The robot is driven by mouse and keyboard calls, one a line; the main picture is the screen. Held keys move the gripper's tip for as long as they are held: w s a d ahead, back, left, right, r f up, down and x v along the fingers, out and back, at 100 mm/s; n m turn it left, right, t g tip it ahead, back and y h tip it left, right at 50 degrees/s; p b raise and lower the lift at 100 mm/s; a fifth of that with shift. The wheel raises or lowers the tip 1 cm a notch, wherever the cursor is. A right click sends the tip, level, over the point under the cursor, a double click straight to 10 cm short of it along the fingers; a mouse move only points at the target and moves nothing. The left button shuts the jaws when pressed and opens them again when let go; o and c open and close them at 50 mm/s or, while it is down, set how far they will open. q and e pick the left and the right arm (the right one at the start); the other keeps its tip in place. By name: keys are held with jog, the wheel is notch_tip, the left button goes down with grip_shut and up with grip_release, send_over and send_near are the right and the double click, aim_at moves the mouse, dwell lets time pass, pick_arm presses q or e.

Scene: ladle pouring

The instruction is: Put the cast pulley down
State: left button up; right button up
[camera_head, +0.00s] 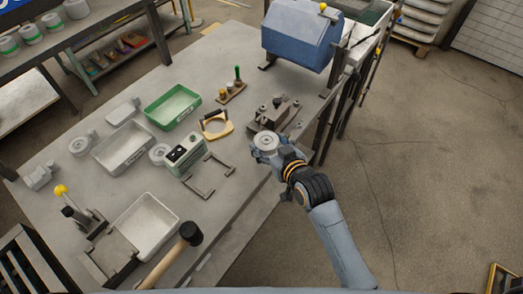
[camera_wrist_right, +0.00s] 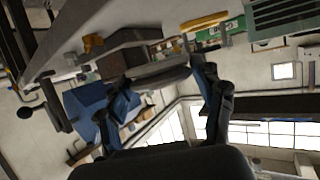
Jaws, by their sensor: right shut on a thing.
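The cast pulley (camera_head: 266,142), a round grey disc with a hub, is held at the end of my right gripper (camera_head: 272,149) in the head view. It is over the right edge zone of the bench, close in front of a dark metal fixture (camera_head: 273,115). Whether it touches the fixture or bench, I cannot tell. In the right wrist view my right gripper (camera_wrist_right: 163,84) has its two fingers on either side of the pulley's grey rim (camera_wrist_right: 155,79). A similar round grey casting (camera_head: 158,153) lies beside a grey-green box. My left gripper is not in view.
A dark open frame (camera_head: 207,179) lies on the bench (camera_head: 237,160), left of my gripper, with bare surface around it.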

aim_at(261, 151)
jog(key=shift+w+a+f, duration=0.3)
jog(key=shift+a+f, duration=0.35)
jog(key=shift+f, duration=0.2)
jog(key=f, duration=0.1)
jog(key=f+p, duration=0.1)
jog(key=shift+w+a+f+p, duration=0.15)
jog(key=shift+a+f+p, duration=0.15)
jog(key=shift+a+f, duration=0.05)
jog(key=shift+f, duration=0.35)
jog(key=shift+f, duration=0.1)
jog(key=shift+f, duration=0.15)
jog(key=o, duration=1.3)
